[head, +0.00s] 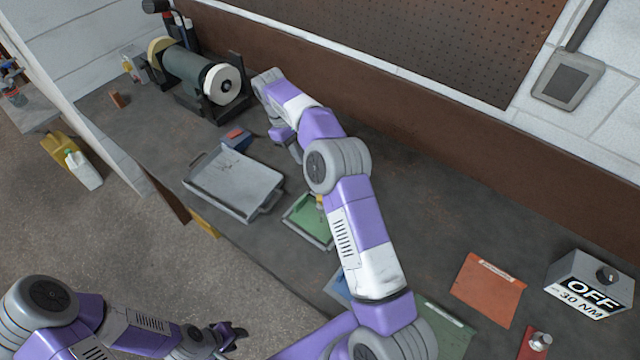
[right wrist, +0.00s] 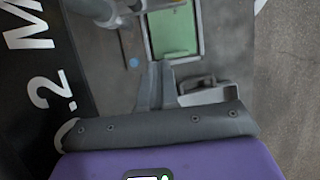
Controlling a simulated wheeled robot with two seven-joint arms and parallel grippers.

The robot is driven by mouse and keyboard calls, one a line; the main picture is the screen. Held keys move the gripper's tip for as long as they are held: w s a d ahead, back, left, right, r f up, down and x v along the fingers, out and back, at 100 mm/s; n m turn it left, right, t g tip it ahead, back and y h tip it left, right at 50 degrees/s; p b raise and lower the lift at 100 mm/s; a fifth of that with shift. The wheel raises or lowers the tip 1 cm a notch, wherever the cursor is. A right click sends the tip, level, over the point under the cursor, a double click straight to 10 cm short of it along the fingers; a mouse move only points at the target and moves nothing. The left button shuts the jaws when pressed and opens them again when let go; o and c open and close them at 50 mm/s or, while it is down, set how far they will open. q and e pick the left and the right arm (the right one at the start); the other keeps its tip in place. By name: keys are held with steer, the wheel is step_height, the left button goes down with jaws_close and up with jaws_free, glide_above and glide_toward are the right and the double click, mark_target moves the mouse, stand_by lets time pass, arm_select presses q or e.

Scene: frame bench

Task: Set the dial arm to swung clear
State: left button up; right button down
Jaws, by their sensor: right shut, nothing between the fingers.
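I cannot make out the dial arm for certain. In the right wrist view a pale grey rounded part with a thin rod (right wrist: 110,10) shows at the top edge, cut off by the frame; I cannot tell whether it belongs to the dial arm. My right gripper (right wrist: 158,68) is shut and empty, its fingertips together below that part. In the head view my right arm reaches across the bench and hides its own fingertips. My left gripper (head: 232,336) hangs at the bottom left, away from the bench things; its finger gap is unclear.
A green-floored tray (head: 303,228) and a grey metal tray (head: 205,178) lie near my right arm. A bench grinder (head: 195,75) stands at the back left. An orange mat (head: 487,290) and an OFF 30 NM box (head: 590,270) sit at the right.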

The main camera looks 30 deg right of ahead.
arm_select(q)
steer(key=shift+r, duration=0.1)
arm_select(e)
steer(key=s+d+f, duration=0.2)
steer(key=s+f, duration=0.4)
steer(key=f, duration=0.2)
steer(key=shift+s+d, duration=0.35)
steer(key=shift+d, duration=0.05)
steer(key=shift+f, duration=0.1)
arm_select(q)
steer(key=shift+w+d, duration=0.1)
arm_select(e)
steer(key=shift+s+a, duration=0.1)
arm_select(q)
steer(key=shift+d, duration=0.25)
arm_select(e)
steer(key=shift+s+n, duration=0.25)
steer(key=shift+n, duration=0.15)
